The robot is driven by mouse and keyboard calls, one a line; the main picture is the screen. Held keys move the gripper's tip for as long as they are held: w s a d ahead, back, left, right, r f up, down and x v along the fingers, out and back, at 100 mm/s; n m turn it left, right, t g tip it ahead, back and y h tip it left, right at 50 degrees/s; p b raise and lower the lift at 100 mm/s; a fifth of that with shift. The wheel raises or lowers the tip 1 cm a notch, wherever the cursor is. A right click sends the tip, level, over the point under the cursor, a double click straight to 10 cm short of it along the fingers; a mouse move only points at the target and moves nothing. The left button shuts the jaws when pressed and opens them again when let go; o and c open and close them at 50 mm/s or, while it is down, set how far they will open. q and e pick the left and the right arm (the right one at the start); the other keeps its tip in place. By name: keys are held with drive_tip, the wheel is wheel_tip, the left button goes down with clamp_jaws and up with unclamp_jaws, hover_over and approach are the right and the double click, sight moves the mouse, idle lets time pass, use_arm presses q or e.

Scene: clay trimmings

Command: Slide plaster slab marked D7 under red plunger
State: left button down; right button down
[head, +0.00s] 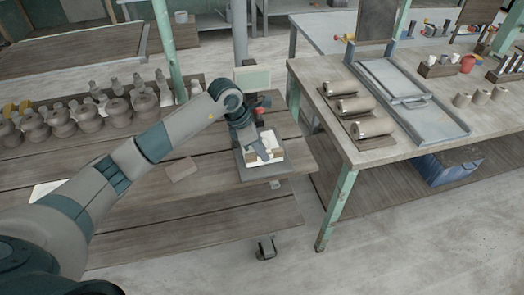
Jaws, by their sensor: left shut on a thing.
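My left arm reaches across the wooden cart to a small grey stand at its right end. My left gripper (264,154) is low over the stand and shut on a white slab (268,138), which looks like plaster. Its fingers hide part of the slab, and no D7 mark can be read. A tan block shows at the slab's near side. A small red part (260,112), perhaps the red plunger, shows just behind the gripper; whether the slab is under it I cannot tell. My right gripper is not in view.
The grey stand's plate (247,171) sits near the cart's right edge. A brown block (181,168) lies left of it. Several grey clay pots (60,122) line the back left. A workbench (395,148) with rollers (355,106) stands right, across a gap.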

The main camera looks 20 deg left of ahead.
use_arm(q)
drive_tip(key=shift+w, duration=0.15)
drive_tip(key=shift+w+a+f+b, duration=0.1)
drive_tip(key=shift+w+a+b, duration=0.1)
drive_tip(key=shift+b, duration=0.2)
drive_tip(key=shift+a+f+b, duration=0.1)
drive_tip(key=shift+a+b, duration=0.25)
drive_tip(key=shift+a, duration=0.05)
drive_tip(key=shift+f, duration=0.1)
